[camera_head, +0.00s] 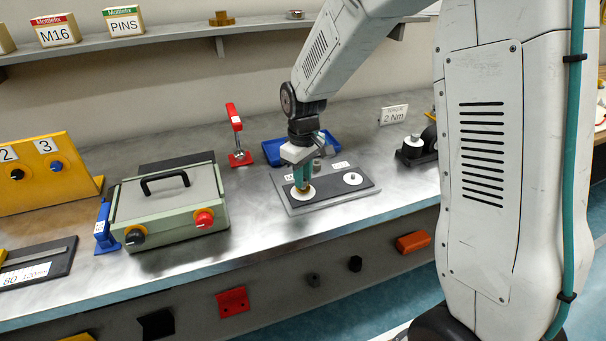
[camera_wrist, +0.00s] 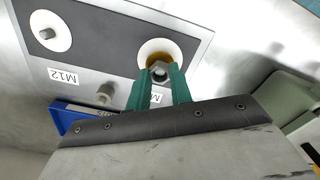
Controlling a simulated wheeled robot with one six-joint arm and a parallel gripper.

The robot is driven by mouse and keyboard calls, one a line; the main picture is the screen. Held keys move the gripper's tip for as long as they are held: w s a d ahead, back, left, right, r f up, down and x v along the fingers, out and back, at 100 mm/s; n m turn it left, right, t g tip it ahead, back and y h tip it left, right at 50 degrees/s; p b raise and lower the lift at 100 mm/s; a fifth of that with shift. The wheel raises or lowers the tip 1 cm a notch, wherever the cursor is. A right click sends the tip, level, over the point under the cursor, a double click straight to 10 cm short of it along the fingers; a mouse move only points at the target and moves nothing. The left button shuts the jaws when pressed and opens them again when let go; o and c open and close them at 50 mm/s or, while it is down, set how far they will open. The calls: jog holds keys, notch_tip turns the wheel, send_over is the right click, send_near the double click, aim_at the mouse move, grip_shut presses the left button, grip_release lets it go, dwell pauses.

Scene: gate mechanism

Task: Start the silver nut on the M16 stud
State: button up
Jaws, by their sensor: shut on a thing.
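My gripper (camera_head: 303,184) points down over the left white disc (camera_head: 299,196) of the dark plate (camera_head: 325,188). In the wrist view its two green fingers (camera_wrist: 161,84) are shut on a silver hex nut (camera_wrist: 159,72). A brass-coloured piece (camera_wrist: 156,59) shows just beyond the nut, in front of the white disc (camera_wrist: 176,47). The stud there is hidden, and I cannot tell whether the nut touches it. This position's label is mostly covered by a finger. The other stud (camera_wrist: 47,33) stands bare on its white disc, beside the M12 label (camera_wrist: 63,77).
A green box (camera_head: 168,208) with knobs stands to the left, and a red clamp (camera_head: 237,140) behind. Bare bench lies between box and plate.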

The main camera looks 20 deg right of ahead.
jog(key=shift+f, duration=0.3)
jog(key=shift+c, duration=0.2)
dwell(0.4)
